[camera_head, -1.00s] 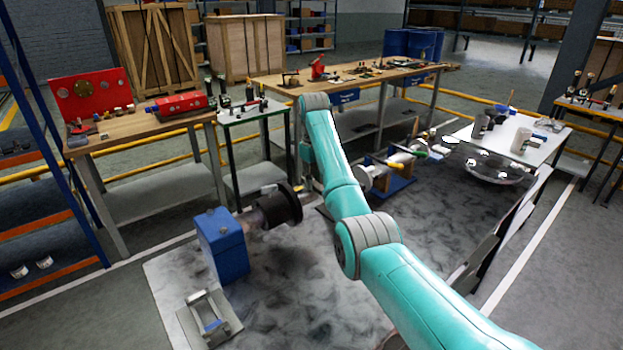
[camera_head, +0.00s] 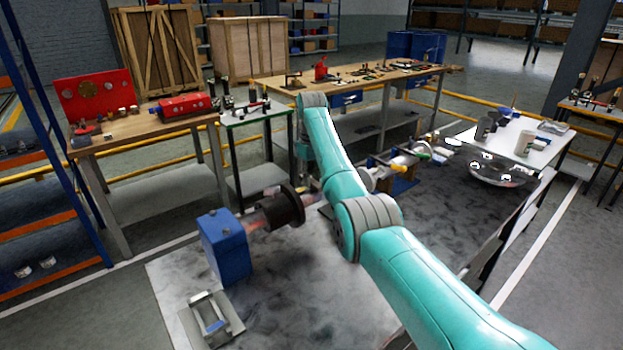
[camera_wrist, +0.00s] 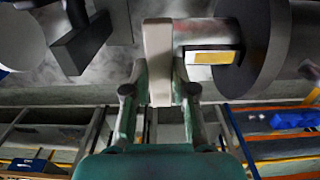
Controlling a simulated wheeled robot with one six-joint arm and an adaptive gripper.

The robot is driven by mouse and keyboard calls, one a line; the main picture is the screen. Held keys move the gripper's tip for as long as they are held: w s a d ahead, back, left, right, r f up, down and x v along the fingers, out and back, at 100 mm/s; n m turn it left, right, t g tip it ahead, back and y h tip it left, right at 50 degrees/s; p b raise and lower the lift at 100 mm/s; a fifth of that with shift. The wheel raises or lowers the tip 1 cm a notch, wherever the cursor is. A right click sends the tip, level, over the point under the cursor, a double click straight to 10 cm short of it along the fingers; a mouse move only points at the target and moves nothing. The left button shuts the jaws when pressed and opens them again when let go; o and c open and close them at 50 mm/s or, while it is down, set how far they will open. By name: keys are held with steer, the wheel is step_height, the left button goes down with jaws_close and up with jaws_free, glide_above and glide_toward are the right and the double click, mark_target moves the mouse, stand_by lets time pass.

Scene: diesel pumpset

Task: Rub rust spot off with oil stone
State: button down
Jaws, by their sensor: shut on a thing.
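In the wrist view my gripper (camera_wrist: 160,92) is shut on a pale beige block, the oil stone (camera_wrist: 158,48). The stone stands upright between the two fingers. Just beyond and right of it is a grey steel shaft (camera_wrist: 222,30) with a faint reddish tint, the rust spot (camera_wrist: 187,30). The stone overlaps the shaft's left part in this view; I cannot tell whether they touch. In the head view the shaft (camera_head: 257,217) shows reddish between a blue block (camera_head: 225,246) and a dark disc (camera_head: 281,208). My gripper cannot be made out clearly there.
The dark disc (camera_wrist: 265,50) stands close right of the stone, with a yellow-marked slot (camera_wrist: 212,57) beside it. A workbench (camera_head: 140,135) and a small green table (camera_head: 252,112) stand behind. The mat's front middle is clear.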

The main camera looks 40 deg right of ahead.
steer(key=shift+r, duration=3.35)
